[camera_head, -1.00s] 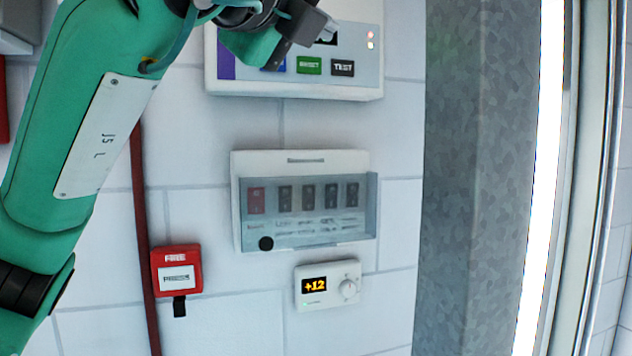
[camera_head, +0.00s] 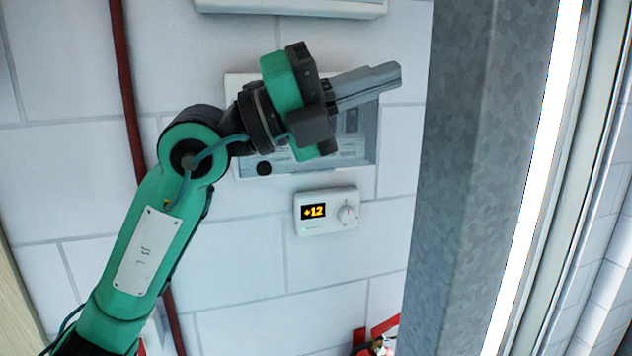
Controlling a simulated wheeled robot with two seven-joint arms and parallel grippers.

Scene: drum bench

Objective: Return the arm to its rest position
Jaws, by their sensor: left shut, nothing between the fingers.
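My left arm, green with black joints, rises from the bottom left in the head view. Its left gripper (camera_head: 385,82) is shut and empty, with its grey fingers together and pointing right. It is in front of the breaker box (camera_head: 365,150) with the clear cover, and hides most of that box. I cannot tell whether it touches the cover. The right gripper is not in view.
A white thermostat (camera_head: 326,212) reading +12 is on the tiled wall below the gripper. A white panel's lower edge (camera_head: 290,7) shows at the top. A red pipe (camera_head: 124,90) runs down the left. A grey metal post (camera_head: 465,180) stands at the right.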

